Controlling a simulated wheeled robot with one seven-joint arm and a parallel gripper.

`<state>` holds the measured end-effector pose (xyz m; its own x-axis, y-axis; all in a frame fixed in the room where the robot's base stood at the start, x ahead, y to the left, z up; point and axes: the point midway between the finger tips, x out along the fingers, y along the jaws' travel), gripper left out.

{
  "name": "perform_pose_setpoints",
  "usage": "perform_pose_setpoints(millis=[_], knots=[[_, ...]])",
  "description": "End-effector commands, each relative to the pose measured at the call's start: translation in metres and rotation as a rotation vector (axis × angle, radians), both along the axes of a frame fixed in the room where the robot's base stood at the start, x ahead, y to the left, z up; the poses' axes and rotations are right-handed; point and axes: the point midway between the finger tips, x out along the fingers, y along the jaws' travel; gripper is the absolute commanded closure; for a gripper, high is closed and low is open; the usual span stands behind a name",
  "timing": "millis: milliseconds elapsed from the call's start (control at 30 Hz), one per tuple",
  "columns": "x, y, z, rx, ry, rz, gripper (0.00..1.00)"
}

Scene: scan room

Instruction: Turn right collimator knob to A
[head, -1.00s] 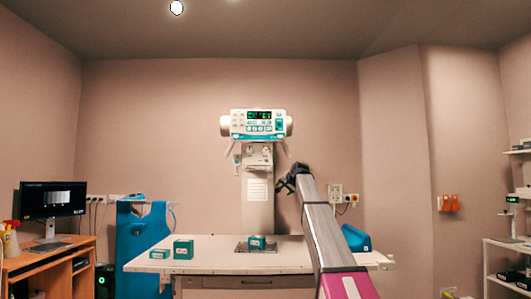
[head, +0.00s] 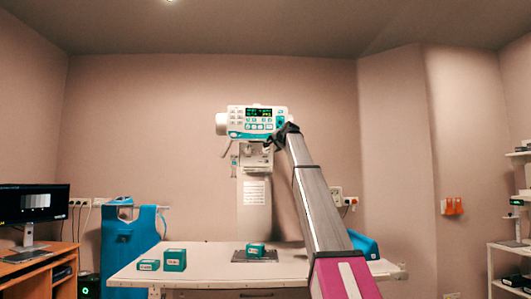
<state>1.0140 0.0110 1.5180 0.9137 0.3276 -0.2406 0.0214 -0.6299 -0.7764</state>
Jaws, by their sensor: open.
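The X-ray tube head (head: 258,120) is a white unit with teal trim, a dark display and several buttons, above the table's far side. Below it is the grey collimator box (head: 256,156). Its right collimator knob and any letter marks are too small or hidden to make out. My gripper (head: 272,143) is dark and open, at the lower right of the tube head, in front of the collimator's upper right edge. Whether it touches anything cannot be told. My arm reaches up to it from the lower right and hides part of the table and wall.
A blue wedge (head: 364,245) lies at right, behind my arm. A blue apron (head: 128,245) hangs at left. A desk with a monitor (head: 33,204) stands far left.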

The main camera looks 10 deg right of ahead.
Motion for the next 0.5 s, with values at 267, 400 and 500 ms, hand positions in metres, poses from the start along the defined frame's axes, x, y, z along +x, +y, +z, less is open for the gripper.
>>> perform_pose_setpoints(millis=[267,400,500], knots=[[0.042,0.014,-0.01,-0.001,0.002,0.0,0.36],[0.065,0.023,-0.015,-0.001,0.002,0.001,0.36],[0.078,0.028,-0.019,-0.001,0.001,0.0,0.36]])
